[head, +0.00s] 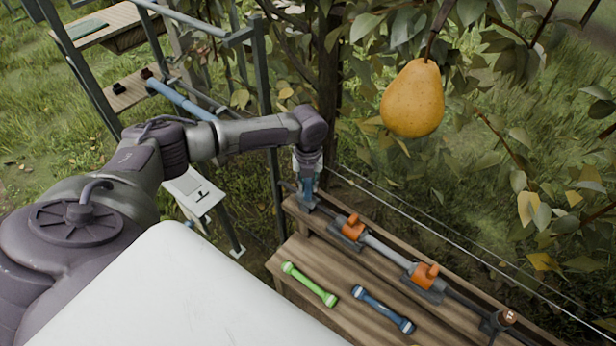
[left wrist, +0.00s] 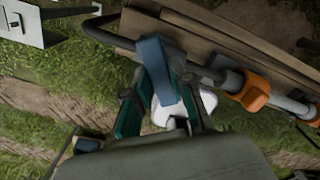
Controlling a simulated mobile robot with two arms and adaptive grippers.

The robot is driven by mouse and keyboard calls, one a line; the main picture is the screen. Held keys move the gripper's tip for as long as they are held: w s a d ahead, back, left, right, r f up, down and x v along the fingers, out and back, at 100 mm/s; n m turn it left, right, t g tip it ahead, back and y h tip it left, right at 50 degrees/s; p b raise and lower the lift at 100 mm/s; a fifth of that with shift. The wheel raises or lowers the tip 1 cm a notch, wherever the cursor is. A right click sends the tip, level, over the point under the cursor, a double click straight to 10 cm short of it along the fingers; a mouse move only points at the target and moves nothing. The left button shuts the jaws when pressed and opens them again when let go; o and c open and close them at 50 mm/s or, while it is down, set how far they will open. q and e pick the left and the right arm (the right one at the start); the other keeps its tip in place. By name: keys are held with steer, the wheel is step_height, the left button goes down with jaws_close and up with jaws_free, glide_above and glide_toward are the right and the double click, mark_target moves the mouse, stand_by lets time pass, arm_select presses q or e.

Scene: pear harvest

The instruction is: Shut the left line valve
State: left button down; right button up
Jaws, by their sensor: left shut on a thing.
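The grey line (head: 384,249) runs along the wooden bench at the lower right in the head view. At its left end my left gripper (head: 307,190) points down. In the left wrist view my left gripper (left wrist: 160,110) has its teal fingers around a blue bar-like lever (left wrist: 155,60), which looks like the left valve's handle. The gripper is shut on this lever. The lever lies close beside the dark bent pipe (left wrist: 98,35). The valve body is mostly hidden by the gripper. My right gripper is not in view.
Two orange fittings (head: 353,227) (head: 425,275) sit on the line. A pear (head: 413,98) hangs above. Wires run behind the bench, and a metal frame (head: 270,130) stands behind the arm.

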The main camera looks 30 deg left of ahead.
mark_target(308, 185)
arm_select(q)
steer(key=m, duration=0.3)
steer(key=shift+m, duration=2.1)
steer(key=shift+r, duration=0.1)
steer(key=c, duration=1)
jaws_free()
step_height(308, 185, up, 12)
